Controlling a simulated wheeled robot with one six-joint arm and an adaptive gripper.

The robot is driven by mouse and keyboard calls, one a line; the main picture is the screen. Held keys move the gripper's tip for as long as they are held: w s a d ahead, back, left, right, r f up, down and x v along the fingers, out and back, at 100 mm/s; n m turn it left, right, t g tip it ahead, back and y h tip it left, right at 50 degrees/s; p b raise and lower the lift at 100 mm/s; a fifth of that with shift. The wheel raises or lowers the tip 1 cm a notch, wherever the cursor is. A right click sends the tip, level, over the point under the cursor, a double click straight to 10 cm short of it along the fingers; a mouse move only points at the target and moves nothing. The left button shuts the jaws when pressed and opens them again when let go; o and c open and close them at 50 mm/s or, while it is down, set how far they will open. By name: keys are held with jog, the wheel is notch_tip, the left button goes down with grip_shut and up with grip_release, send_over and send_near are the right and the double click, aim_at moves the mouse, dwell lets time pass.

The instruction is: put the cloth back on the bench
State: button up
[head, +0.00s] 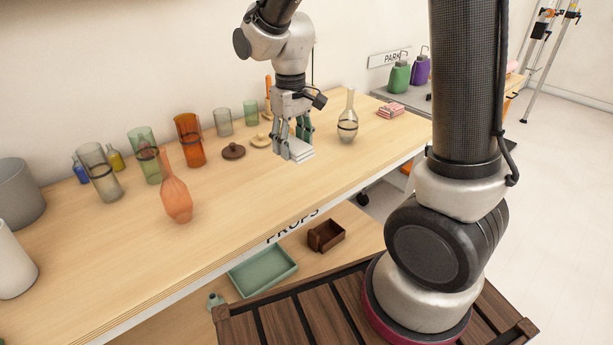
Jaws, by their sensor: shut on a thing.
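My gripper (293,149) is shut on a pale grey-white folded cloth (301,154). The fingers hide part of the cloth. A second folded cloth (390,110), pink-red, lies toward the bench's far right end.
A clear flask (347,130) stands just right of my gripper. Brown and tan lids (233,151) and an orange glass cylinder (189,140) are to its left. An orange bottle (176,190) stands nearer. A green tray (262,271) is on the shelf below.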

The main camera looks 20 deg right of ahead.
aim_at(294, 185)
jog(key=shift+w+d, duration=0.1)
jog(key=shift+d, duration=0.05)
jog(key=shift+f+m, duration=0.3)
jog(key=shift+f, duration=0.05)
notch_tip(294, 185, down, 9)
jog(key=shift+f, duration=0.15)
jog(key=shift+f, duration=0.15)
jog(key=o, duration=0.9)
